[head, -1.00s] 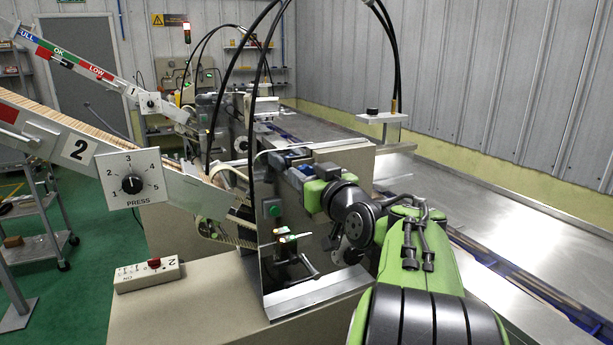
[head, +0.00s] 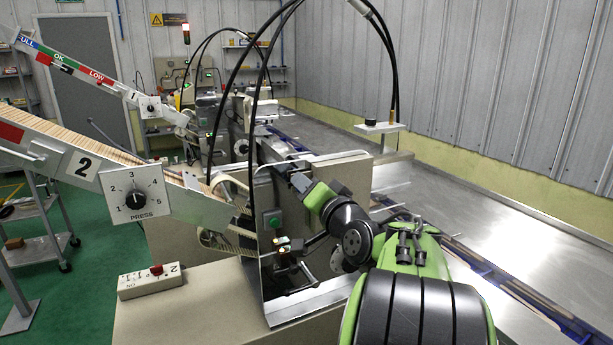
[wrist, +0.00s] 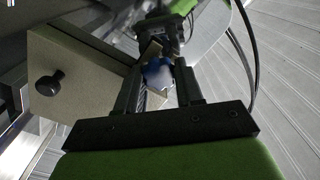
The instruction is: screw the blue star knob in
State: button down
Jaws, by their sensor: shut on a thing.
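The blue star knob (wrist: 158,74) shows in the upper middle of the wrist view, between the two dark fingers of my gripper (wrist: 157,80). My gripper is shut on it. The fingers cover its sides, so its thread and how deep it sits are hidden. In the head view my gripper (head: 283,170) reaches to the top of the upright metal plate of machine 2 (head: 262,225). The knob cannot be made out there.
A black knob (wrist: 48,84) sticks out of a pale block in the wrist view. Black cables (head: 258,100) arch over the machine. The PRESS dial (head: 135,195) and a control box with a red button (head: 150,280) are at left. A metal table (head: 470,210) lies at right.

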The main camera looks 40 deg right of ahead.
jog(key=m+p, duration=0.8)
jog(key=m, duration=0.8)
jog(key=shift+r+m, duration=0.1)
jog(key=shift+m, duration=0.3)
jog(key=c, duration=0.6)
grip_release()
jog(key=shift+c, duration=0.2)
jog(key=b+v, duration=0.3)
jog(key=v, duration=0.3)
